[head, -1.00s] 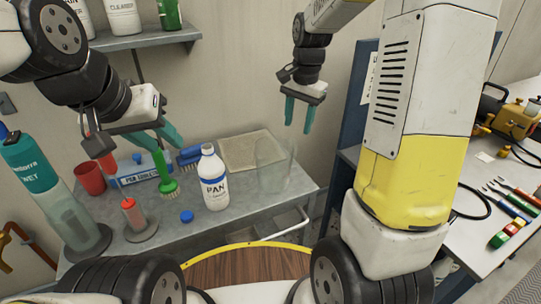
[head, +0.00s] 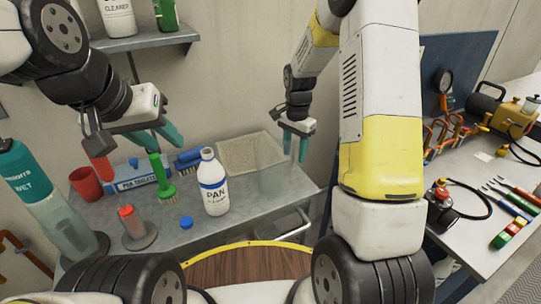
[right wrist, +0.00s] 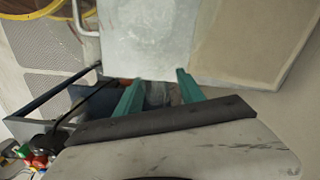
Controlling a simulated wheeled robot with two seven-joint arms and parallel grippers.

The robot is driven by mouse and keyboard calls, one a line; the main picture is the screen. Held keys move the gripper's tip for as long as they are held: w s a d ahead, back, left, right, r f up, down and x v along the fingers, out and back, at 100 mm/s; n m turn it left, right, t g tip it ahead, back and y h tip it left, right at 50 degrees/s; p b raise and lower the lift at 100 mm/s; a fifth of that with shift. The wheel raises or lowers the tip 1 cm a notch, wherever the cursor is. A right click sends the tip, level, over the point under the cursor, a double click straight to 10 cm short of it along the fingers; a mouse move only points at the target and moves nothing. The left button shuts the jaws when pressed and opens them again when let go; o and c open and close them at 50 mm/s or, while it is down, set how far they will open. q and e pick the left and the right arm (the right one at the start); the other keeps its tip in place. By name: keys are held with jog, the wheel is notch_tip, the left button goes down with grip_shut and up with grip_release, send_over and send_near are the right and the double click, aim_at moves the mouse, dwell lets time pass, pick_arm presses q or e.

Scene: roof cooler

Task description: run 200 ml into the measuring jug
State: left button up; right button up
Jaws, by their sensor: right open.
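A clear, faint jug-like vessel (head: 280,184) stands at the right end of the grey worktop; its edges and any marks are too faint to read. My right gripper (head: 295,150) points down above and just behind it, open; I see nothing clearly held. Its teal fingers are apart in the right wrist view (right wrist: 157,92), with a blurred grey patch between them. My left gripper (head: 160,140) is open above the back left of the worktop, with no object clearly between its fingers. A white PAN bottle (head: 213,187) stands uncapped mid-worktop, near a blue cap (head: 186,222).
Left on the worktop (head: 178,240) are a teal-and-clear cylinder (head: 62,222), a red cup (head: 86,183), a red-topped cylinder (head: 131,222), a green brush (head: 161,178) and a blue box (head: 135,176). A tray (head: 250,153) lies at the back. A tool bench (head: 475,255) stands right.

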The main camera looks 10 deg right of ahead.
grip_shut()
dwell(1.4)
